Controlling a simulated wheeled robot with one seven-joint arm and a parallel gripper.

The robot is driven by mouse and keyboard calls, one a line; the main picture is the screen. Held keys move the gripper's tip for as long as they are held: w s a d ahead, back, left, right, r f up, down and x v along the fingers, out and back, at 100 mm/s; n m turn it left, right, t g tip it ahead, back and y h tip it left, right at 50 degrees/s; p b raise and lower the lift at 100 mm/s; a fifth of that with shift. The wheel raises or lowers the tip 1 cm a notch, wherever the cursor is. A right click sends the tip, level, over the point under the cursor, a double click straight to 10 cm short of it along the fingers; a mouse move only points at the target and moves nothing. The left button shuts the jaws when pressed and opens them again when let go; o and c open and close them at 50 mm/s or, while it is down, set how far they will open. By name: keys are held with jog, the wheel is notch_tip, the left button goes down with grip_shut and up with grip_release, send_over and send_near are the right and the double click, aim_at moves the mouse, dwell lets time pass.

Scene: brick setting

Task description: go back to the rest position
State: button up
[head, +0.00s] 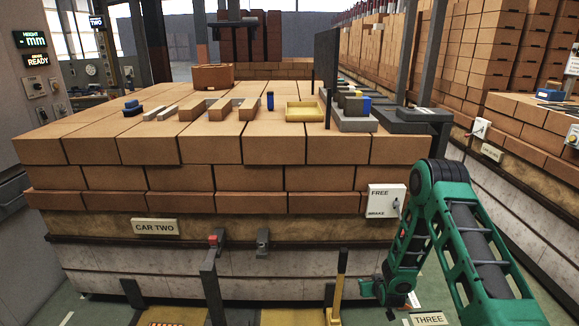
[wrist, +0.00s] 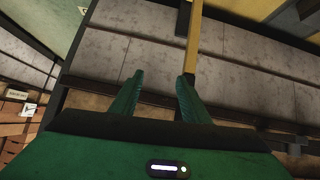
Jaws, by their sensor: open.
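My green arm comes in from the right of the head view, with its elbow raised and its forearm hanging down beside the brick car. My gripper (head: 369,289) is low in front of the car's side, just right of a yellow lever (head: 338,285). In the wrist view my gripper (wrist: 160,88) has its two green fingers apart, with nothing between them. The yellow lever (wrist: 194,40) shows beyond the right finger; I cannot tell its distance from the fingertip.
The brick car (head: 155,228) fills the middle, with a yellow tray (head: 305,112) and several small items on top. A FREE/BRAKE box (head: 386,201) is on its side near my arm. A grey post (head: 212,285) stands left of the lever. Brick stacks (head: 480,50) stand at right.

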jog(key=s+d+r+g+h, duration=0.1)
jog(key=d+r, duration=0.3)
jog(key=r, duration=0.3)
jog(key=s+d+r+g, duration=0.1)
jog(key=s+d+r, duration=0.15)
jog(key=r, duration=0.45)
jog(key=s+d+r+m+g+h, duration=0.1)
jog(key=s+d+r+g, duration=0.15)
jog(key=s+r, duration=0.35)
jog(key=s+d+r+m+g, duration=0.15)
jog(key=s+d+r, duration=0.25)
jog(key=r, duration=0.5)
jog(key=s+d+r+m+g, duration=0.1)
jog(key=s+r, duration=0.4)
jog(key=s, duration=0.4)
jog(key=s+r+m+g, duration=0.1)
jog(key=s+r+m, duration=0.1)
jog(key=s+r, duration=0.5)
jog(key=s+a+r+m+g+y, duration=0.1)
jog(key=s+a, duration=0.1)
jog(key=s, duration=0.8)
jog(key=s+a+r+y, duration=0.1)
jog(key=s+a, duration=0.1)
jog(key=s, duration=0.8)
jog(key=shift+s+a+r+m+g+y, duration=0.25)
jog(key=shift+a+r+m+g+y, duration=0.05)
jog(key=shift+r+m+g, duration=0.1)
